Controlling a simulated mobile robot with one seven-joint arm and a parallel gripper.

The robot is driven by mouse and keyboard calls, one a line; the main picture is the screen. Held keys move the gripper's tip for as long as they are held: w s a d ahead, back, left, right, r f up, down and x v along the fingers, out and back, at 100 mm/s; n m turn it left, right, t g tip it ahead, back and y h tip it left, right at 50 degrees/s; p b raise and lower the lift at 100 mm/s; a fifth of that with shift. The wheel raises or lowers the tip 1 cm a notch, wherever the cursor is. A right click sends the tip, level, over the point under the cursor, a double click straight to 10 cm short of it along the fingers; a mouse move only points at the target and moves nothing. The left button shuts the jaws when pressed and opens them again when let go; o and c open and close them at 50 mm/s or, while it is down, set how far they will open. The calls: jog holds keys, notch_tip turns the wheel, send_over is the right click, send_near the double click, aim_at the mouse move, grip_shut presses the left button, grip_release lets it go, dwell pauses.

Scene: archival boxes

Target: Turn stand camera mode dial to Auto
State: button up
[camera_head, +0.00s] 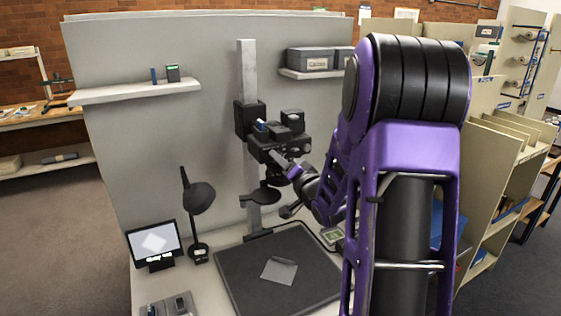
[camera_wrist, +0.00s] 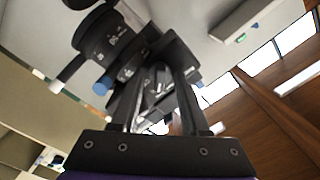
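The stand camera (camera_head: 276,150) is a dark body on a carriage on the upright grey column (camera_head: 248,75), above the baseboard. In the wrist view the dark camera body (camera_wrist: 105,38) fills the upper middle, close beyond my fingers. A small blue part (camera_wrist: 102,87) shows beside it; a blue part (camera_head: 261,126) also shows on the camera in the head view. I cannot tell which part is the mode dial or read its setting. My gripper (camera_wrist: 158,75) points up at the camera from its lower right, fingers apart. Whether the fingertips touch the camera is hidden.
The black baseboard (camera_head: 240,278) holds a grey sheet (camera_head: 280,269). A desk lamp (camera_head: 198,200) and a small screen (camera_head: 154,243) stand to the left. Shelves (camera_head: 140,92) with small items and boxes (camera_head: 310,60) hang on the panel behind. Racks stand at right.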

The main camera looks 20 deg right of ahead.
grip_shut()
jog(key=shift+n+b, duration=0.3)
jog(key=shift+b, duration=0.1)
jog(key=n+b, duration=1)
jog(key=n, duration=0.9)
jog(key=shift+r, duration=0.1)
jog(key=shift+n, duration=0.3)
